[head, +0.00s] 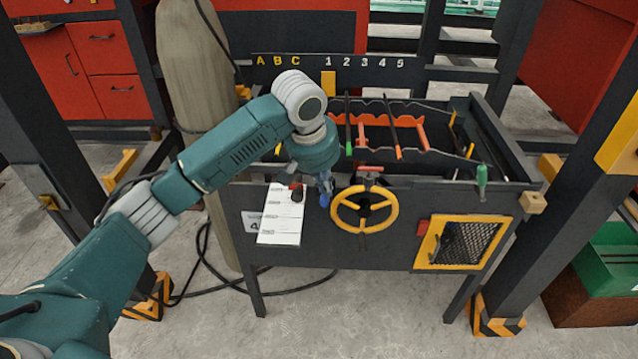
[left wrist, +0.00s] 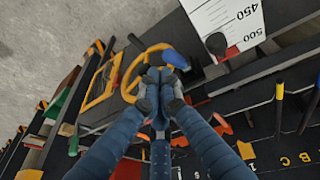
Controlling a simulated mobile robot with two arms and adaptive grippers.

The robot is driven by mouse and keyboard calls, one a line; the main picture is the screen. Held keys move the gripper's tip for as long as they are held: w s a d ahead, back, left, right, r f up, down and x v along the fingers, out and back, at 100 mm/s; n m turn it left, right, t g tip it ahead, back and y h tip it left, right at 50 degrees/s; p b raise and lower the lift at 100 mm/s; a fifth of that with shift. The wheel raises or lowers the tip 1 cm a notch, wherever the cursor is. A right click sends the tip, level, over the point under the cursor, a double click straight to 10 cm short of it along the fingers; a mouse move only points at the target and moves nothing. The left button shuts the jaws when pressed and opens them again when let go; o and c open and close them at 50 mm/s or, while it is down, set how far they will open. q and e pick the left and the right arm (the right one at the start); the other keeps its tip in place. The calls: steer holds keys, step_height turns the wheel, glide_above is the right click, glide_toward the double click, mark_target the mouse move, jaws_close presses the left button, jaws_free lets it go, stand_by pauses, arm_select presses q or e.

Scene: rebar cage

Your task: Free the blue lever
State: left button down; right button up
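The blue lever (head: 324,201) is on the front of the dark workbench, between the white scale sheet and the yellow handwheel. In the left wrist view its rounded blue end (left wrist: 177,59) shows just past my fingertips. My left gripper (head: 323,183) points down at the lever from above. The lever's lower shaft is hidden. My right gripper is in neither view.
A black-knobbed red lever (head: 297,192) stands at the scale sheet (head: 281,222), left of my gripper. The yellow handwheel (head: 365,209) is close on the right. A yellow-framed mesh door (head: 464,243) is further right. Orange bars (head: 385,112) lie in the bench behind.

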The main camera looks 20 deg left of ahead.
arm_select(q)
steer(key=w+a+r+n, duration=0.2)
steer(key=a+r, duration=0.3)
steer(key=r, duration=0.3)
steer(key=shift+w+r+n, duration=0.3)
steer(key=shift+w, duration=0.25)
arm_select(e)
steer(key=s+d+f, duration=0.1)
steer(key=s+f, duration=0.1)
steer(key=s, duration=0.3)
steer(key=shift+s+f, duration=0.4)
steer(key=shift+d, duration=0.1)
arm_select(q)
steer(key=p, duration=0.2)
glide_above(325, 198)
steer(key=w+a, duration=0.3)
steer(key=a, duration=0.1)
step_height(325, 198, down, 9)
steer(key=shift+s+d+f+p, duration=0.2)
steer(key=shift+d+f+p, duration=0.1)
steer(key=shift+f, duration=0.35)
steer(key=shift+s+d+f+p, duration=0.15)
steer(key=shift+d+f+p, duration=0.1)
steer(key=shift+f, duration=0.45)
steer(key=shift+s+d+f+p, duration=0.2)
steer(key=shift+d+f+p, duration=0.1)
steer(key=shift+f, duration=0.35)
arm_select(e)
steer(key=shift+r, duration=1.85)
